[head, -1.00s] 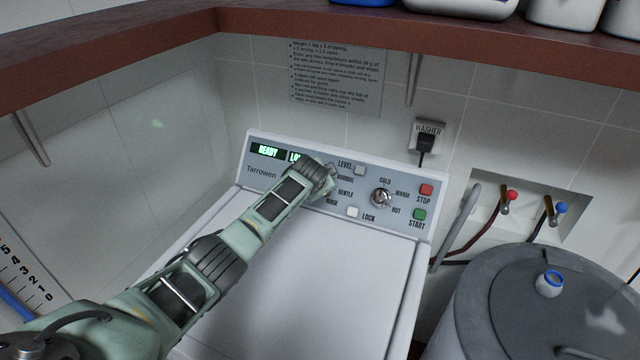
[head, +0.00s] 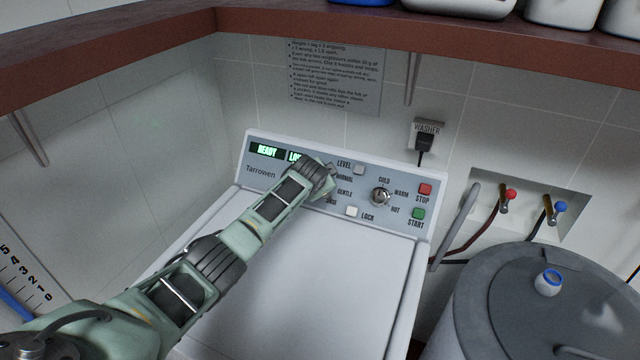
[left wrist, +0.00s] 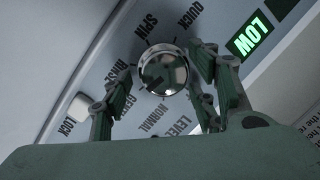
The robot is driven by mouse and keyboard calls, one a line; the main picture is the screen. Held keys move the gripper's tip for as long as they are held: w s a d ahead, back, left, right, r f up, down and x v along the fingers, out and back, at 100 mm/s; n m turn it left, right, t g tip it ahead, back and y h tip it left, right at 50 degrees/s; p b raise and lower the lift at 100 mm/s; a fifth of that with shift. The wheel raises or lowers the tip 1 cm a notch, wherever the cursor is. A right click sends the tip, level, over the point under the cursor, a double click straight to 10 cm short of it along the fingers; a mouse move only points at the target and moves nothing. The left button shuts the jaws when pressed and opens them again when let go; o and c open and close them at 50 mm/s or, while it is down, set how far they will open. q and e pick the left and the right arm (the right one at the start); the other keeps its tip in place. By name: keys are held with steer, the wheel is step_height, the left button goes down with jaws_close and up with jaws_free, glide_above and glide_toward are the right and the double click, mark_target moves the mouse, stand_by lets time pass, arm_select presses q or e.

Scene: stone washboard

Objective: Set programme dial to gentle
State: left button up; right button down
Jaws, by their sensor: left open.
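The programme dial (left wrist: 163,72) is a round, shiny metal knob on the washer's control panel (head: 225,160). The labels SPIN, QUICK, RINSE, GENTLE (left wrist: 124,106), NORMAL and LEVEL ring it in the left wrist view. A dark mark on the dial's face lies toward its lower left, on the GENTLE and NORMAL side; its exact setting is unclear. My left gripper (left wrist: 166,64) is open, with one finger on each side of the dial; contact is unclear. In the head view my left gripper (head: 325,178) hides the dial. My right gripper is not in view.
Right of the gripper are a second knob (head: 381,197) for temperature, a red STOP button (head: 425,189) and a green START button (head: 418,214). White buttons sit by LEVEL (head: 359,169) and LOCK (head: 351,212). A brown shelf (head: 300,27) runs above; a grey drum (head: 490,290) stands right.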

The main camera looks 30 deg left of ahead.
arm_select(q)
steer(key=v, duration=1.2)
steer(key=shift+w, duration=0.1)
